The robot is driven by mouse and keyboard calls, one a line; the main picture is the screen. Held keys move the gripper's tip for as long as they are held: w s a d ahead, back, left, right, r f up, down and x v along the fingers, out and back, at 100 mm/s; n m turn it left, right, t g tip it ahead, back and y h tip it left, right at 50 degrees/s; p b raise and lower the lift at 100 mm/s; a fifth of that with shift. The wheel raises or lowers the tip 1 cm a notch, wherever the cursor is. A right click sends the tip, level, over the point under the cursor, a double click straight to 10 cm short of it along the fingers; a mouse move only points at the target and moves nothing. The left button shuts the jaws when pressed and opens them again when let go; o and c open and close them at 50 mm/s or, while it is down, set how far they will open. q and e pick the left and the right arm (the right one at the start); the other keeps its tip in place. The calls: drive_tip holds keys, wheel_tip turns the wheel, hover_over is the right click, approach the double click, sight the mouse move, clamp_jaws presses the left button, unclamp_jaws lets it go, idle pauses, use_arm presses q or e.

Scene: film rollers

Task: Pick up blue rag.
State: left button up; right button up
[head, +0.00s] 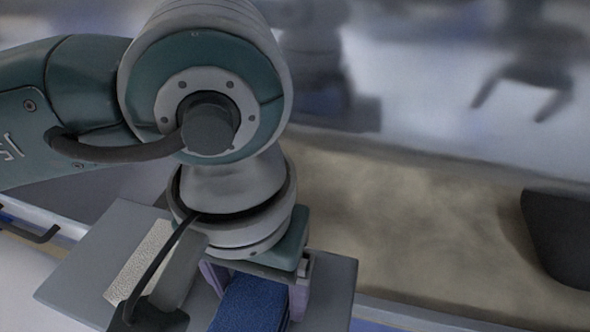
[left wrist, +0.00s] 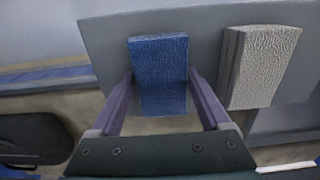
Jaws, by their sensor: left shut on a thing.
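The blue rag (left wrist: 160,75) is a textured block standing between the two purple fingers of my left gripper (left wrist: 160,88) in the left wrist view. The fingers touch it on both sides, and the gripper is shut on it. In the head view the blue rag (head: 250,303) shows below my left gripper (head: 258,290), partly cut off by the bottom edge. It is at the grey plate; I cannot tell whether it still touches it. My right gripper cannot be made out as a real part in either view.
A pale textured rag (left wrist: 260,65) stands beside the blue one on the grey plate (left wrist: 110,50). In the head view the pale rag (head: 138,262) is partly behind a dark cable. A beige surface (head: 400,220) lies to the right, with a dark object (head: 562,238) at its edge.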

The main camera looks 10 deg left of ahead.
sight(258, 291)
use_arm(q)
drive_tip(key=shift+c, duration=0.2)
drive_tip(key=shift+r, duration=0.5)
wheel_tip(258, 291, up, 19)
drive_tip(key=p, duration=0.7)
